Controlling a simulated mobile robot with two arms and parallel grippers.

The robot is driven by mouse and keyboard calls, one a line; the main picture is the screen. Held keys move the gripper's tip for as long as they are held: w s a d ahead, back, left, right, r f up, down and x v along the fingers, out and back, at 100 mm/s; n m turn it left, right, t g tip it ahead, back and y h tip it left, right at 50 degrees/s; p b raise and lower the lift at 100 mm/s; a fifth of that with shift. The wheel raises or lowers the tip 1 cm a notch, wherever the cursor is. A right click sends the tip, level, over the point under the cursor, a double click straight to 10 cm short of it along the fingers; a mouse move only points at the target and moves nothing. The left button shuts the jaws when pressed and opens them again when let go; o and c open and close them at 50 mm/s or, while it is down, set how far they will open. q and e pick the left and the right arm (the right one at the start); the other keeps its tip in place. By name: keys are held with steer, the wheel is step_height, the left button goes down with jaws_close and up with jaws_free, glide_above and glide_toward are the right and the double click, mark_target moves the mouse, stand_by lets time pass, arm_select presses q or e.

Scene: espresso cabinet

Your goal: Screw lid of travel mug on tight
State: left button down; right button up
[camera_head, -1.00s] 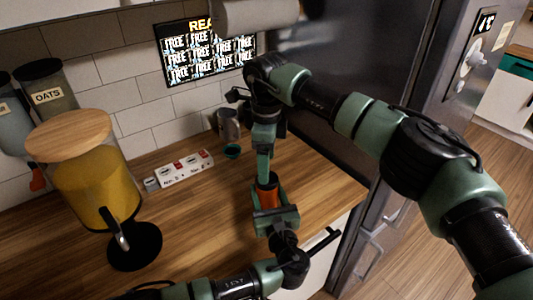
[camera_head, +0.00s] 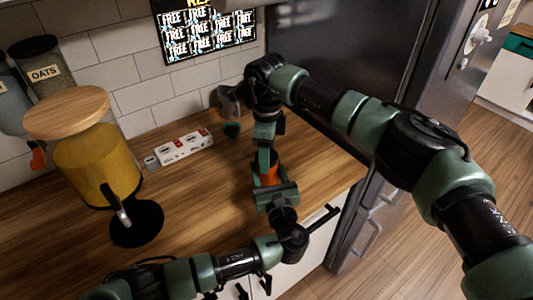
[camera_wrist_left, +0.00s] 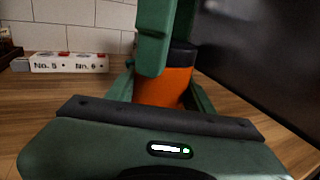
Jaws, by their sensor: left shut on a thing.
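The travel mug (camera_head: 268,177) is orange and stands upright on the wooden counter near its right front edge. It also shows in the left wrist view (camera_wrist_left: 163,87), with a dark band (camera_wrist_left: 183,54) at its top. My left gripper (camera_head: 272,187) is shut around the mug's body from the front. My right gripper (camera_head: 265,158) points down at the mug's top; its green finger (camera_wrist_left: 155,38) stands in front of the mug in the left wrist view. The lid is mostly hidden by the right gripper, so its seating and the right jaw opening cannot be told.
A juice dispenser (camera_head: 95,165) stands on the left, with an oats jar (camera_head: 47,68) behind. The fridge (camera_head: 330,50) is close on the right.

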steer(key=m, duration=0.4)
steer(key=shift+m, duration=0.3)
steer(key=o, duration=1.6)
step_height(320, 180, up, 12)
arm_select(q)
steer(key=c, duration=0.5)
jaws_free()
